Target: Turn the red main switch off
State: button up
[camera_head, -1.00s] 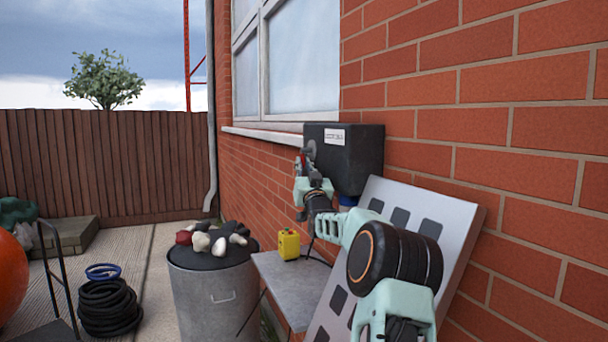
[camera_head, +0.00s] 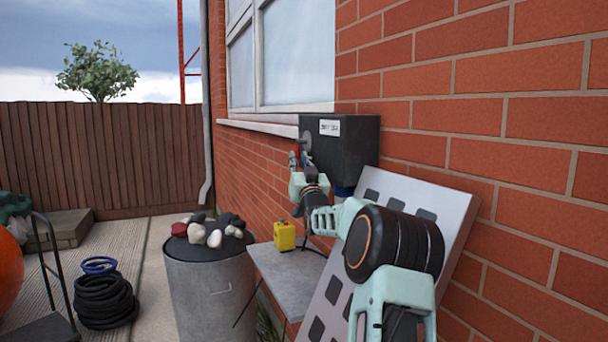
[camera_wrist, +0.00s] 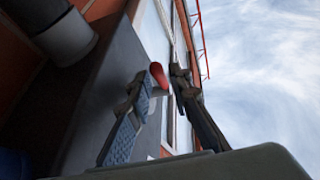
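The red main switch (camera_wrist: 158,75) shows in the wrist view as a small rounded red handle, standing out from the dark box's face. My gripper (camera_wrist: 160,82) is open, with one finger on each side of the handle. The handle looks close to the left fingertip, with a gap to the right one; I cannot tell whether it touches. In the head view the dark switch box (camera_head: 350,152), with a white label, is on the brick wall.
A grey slanted panel (camera_head: 455,207) leans on the wall below the box, beside my arm. A window (camera_head: 285,60) lies beyond.

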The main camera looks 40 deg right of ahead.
jog(key=v, duration=1)
dwell(0.4)
